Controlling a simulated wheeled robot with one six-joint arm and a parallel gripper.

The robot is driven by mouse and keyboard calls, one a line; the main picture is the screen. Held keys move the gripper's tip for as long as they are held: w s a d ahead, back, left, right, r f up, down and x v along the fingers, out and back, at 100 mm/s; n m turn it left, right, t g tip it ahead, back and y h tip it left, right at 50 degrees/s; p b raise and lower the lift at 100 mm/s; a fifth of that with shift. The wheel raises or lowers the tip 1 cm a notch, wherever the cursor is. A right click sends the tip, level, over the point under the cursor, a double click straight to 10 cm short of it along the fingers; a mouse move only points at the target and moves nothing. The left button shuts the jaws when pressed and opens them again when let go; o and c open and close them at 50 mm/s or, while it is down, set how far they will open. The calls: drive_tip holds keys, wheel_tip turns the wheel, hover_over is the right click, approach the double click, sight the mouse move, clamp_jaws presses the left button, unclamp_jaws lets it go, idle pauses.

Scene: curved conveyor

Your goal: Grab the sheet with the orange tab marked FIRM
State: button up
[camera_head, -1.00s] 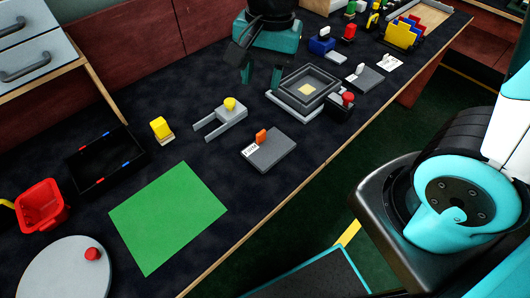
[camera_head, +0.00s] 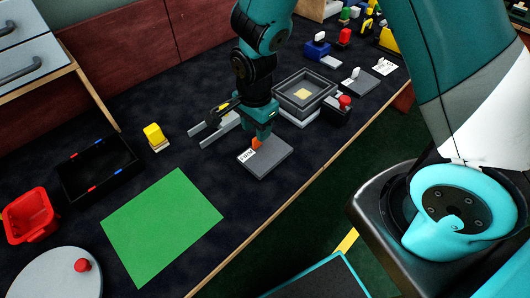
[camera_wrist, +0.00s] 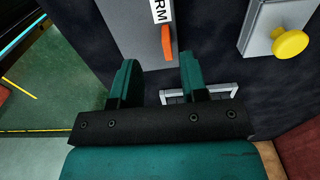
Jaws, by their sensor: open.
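The grey sheet (camera_head: 270,160) lies flat on the dark table, with an upright orange tab (camera_head: 256,142) and a white label at its left end. The label's lettering is partly readable as "RM" in the wrist view, beside the orange tab (camera_wrist: 167,42). My gripper (camera_head: 262,134) is just above the tab in the head view and hides part of it. In the wrist view my gripper (camera_wrist: 158,72) has its two green fingers apart and empty. The tab stands between their lines, slightly beyond the fingertips.
A grey square tray (camera_head: 304,88) and a dark block with a red knob (camera_head: 345,102) stand behind the sheet. A green mat (camera_head: 160,225) lies at front left.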

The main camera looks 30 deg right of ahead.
sight(265, 150)
drive_tip(key=shift+w+f, duration=0.2)
drive_tip(key=shift+f, duration=1.15)
drive_tip(key=shift+w+f, duration=0.2)
drive_tip(key=shift+f, duration=1.15)
clamp_jaws()
